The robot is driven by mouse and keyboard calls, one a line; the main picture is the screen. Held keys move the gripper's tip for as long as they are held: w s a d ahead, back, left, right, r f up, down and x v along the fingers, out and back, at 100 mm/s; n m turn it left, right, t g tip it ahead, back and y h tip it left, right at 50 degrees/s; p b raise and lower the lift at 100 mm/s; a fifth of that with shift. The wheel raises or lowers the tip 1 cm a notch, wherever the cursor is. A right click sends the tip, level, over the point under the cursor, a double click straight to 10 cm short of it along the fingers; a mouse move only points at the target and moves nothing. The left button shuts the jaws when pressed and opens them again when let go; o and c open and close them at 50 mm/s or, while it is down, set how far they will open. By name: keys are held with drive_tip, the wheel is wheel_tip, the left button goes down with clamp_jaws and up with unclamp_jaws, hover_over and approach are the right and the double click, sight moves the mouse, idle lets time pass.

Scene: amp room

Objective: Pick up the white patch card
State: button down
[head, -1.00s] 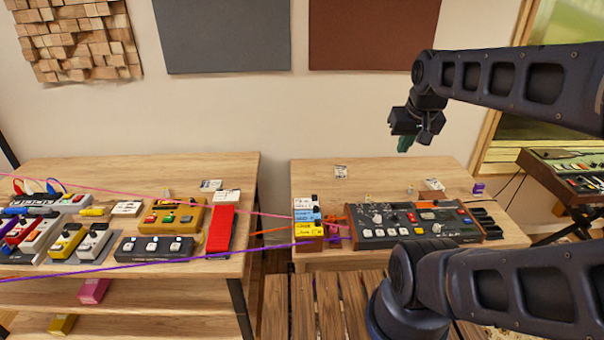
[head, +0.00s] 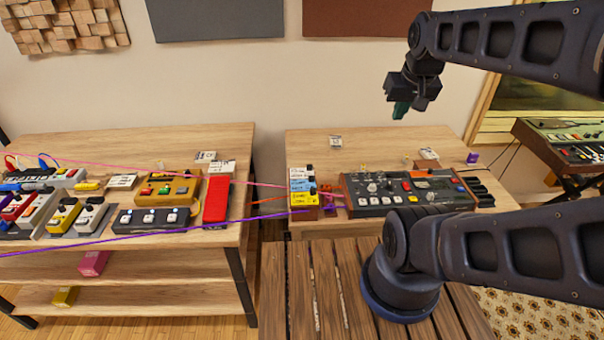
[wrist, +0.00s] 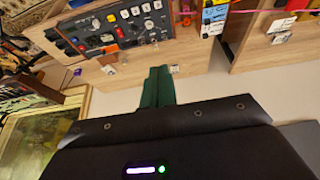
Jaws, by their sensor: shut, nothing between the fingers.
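Several small white cards with dark markings are in view, and I cannot tell for sure which is the patch card. One white card (head: 335,142) stands alone near the back of the right table; it also seems to show beside my fingertips in the wrist view (wrist: 175,69). Others are a card (head: 205,156) at the back of the left table, a card (head: 122,181) among the pedals, and one near a small brown box (head: 427,154). My gripper (head: 401,110) is shut and empty, its green fingers (wrist: 158,72) together, raised above the back of the right table.
A mixer-like console (head: 400,201) and a stack of coloured boxes (head: 303,188) stand on the right table. The left table holds several pedals, including a red one (head: 217,200). Pink and purple cables (head: 150,231) cross the gap. A keyboard (head: 565,145) stands at right.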

drive_tip(key=c, duration=2.1)
unclamp_jaws()
drive_tip(key=o, duration=0.9)
drive_tip(key=shift+c, duration=0.2)
